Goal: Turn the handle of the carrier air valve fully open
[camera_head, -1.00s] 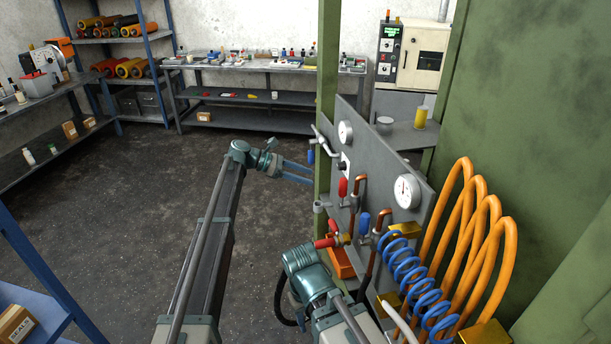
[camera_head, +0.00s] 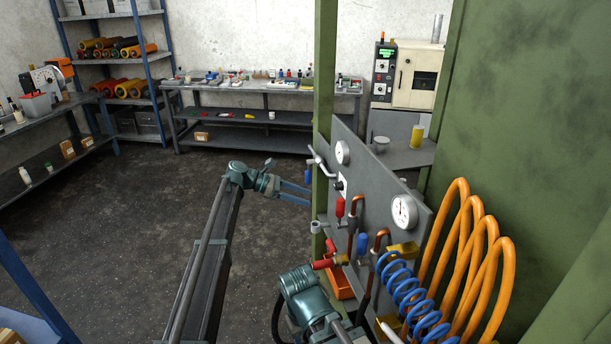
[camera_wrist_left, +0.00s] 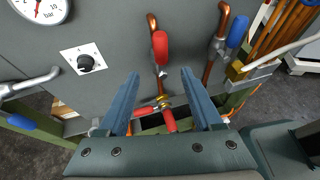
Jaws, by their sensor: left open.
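A grey valve panel (camera_head: 372,178) on a green frame carries several lever handles; I see no label telling which is the carrier air valve. An upright red handle (camera_head: 340,208) sits on a copper pipe and also shows in the wrist view (camera_wrist_left: 160,47). A lower red handle (camera_wrist_left: 169,120) lies by a brass fitting, seen between my fingers. Blue handles are on the right (camera_head: 362,243) and on the left (camera_wrist_left: 36,124). My left gripper (camera_head: 310,195) is open and empty, its fingers pointing toward the panel. My right gripper's fingers are not visible.
Orange hoses (camera_head: 470,240) and a blue coiled hose (camera_head: 408,290) crowd the right of the panel. A pressure gauge (camera_head: 404,211) faces out. An orange bin (camera_head: 338,283) stands below the panel. The floor (camera_head: 130,215) left of my arm is open.

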